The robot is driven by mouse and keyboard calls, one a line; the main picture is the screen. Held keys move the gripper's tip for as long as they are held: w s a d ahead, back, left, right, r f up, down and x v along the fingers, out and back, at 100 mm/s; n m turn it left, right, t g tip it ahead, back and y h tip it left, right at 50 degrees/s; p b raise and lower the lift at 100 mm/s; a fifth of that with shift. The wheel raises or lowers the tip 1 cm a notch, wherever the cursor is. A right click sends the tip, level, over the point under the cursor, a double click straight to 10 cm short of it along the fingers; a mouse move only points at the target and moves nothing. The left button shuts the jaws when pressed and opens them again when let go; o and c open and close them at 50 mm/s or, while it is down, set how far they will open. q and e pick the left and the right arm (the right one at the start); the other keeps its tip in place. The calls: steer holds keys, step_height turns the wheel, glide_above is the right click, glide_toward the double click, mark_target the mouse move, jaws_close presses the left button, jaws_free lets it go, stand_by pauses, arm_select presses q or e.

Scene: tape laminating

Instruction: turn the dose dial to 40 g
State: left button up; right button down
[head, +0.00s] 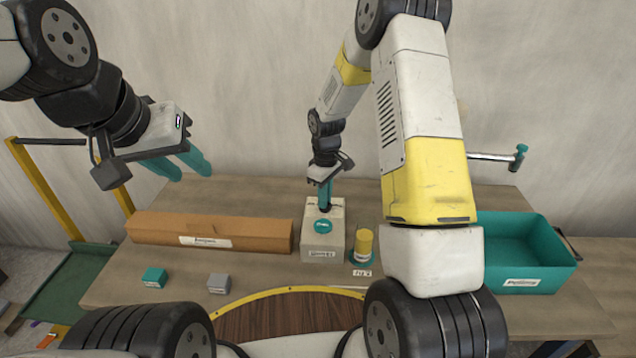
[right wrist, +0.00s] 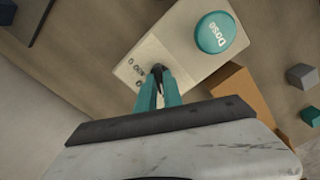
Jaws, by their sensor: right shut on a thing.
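The dispenser (head: 323,247) is a pale box on the table with a label on its front. A teal round button (head: 323,226) sits on its top; in the right wrist view this button (right wrist: 221,33) reads "Dose". My right gripper (head: 324,204) points down at the back of the box top. In the right wrist view its teal fingers are shut on a small dark dial (right wrist: 157,69), mostly hidden between the tips. Small marks (right wrist: 135,68) are printed beside the dial; I cannot read its setting. My left gripper (head: 188,166) is open and empty, above the table at left.
A long cardboard box (head: 210,231) lies left of the dispenser. A teal cube (head: 154,277) and a grey cube (head: 218,283) lie in front. A yellow cylinder (head: 364,243) stands right of the dispenser. A teal bin (head: 525,255) stands at right, partly behind my right arm.

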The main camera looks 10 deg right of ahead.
stand_by(0.4)
steer(key=c, duration=1.5)
jaws_free()
steer(key=shift+r, duration=0.1)
step_height(320, 180, up, 7)
steer(key=shift+r, duration=0.35)
